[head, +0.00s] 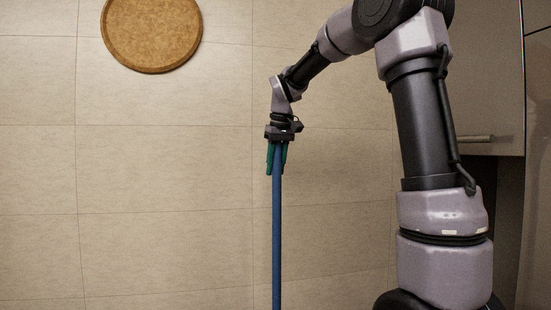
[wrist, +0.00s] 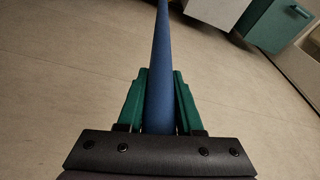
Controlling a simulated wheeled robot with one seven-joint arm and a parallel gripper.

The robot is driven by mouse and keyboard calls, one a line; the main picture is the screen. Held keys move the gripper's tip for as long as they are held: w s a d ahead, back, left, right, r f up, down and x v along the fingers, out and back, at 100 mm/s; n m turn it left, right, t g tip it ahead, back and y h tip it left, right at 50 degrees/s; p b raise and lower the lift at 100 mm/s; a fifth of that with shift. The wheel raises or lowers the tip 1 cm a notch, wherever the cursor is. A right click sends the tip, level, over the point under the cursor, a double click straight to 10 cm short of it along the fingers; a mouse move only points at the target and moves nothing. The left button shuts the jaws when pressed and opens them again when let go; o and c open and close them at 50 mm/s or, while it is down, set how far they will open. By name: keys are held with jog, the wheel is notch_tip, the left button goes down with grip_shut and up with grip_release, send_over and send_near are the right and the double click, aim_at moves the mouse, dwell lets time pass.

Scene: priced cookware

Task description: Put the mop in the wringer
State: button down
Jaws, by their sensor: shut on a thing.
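My gripper (head: 277,168) is shut on the blue handle of the mop (head: 277,240), near the handle's upper end. The handle hangs upright below the green fingers and runs out of the bottom of the head view. In the wrist view, my gripper (wrist: 161,75) has one green finger on each side of the mop handle (wrist: 162,45), which stretches away to the top edge. The mop head is not visible. I cannot make out the wringer for certain in either view.
A round cork board (head: 152,35) is on the tiled wall (head: 165,170). A cabinet (head: 490,80) with a bar handle is at the right. In the wrist view, a teal-fronted box or unit (wrist: 274,24) is at the top right, with bare floor (wrist: 60,75) around the handle.

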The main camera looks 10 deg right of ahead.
aim_at(279, 187)
notch_tip(279, 187, down, 14)
jog(key=shift+r, duration=0.15)
dwell(0.6)
grip_release()
dwell(0.4)
dwell(0.3)
jog(key=v, duration=1)
jog(key=shift+r, duration=0.15)
jog(key=shift+s+r, duration=0.1)
jog(key=shift+r, duration=0.15)
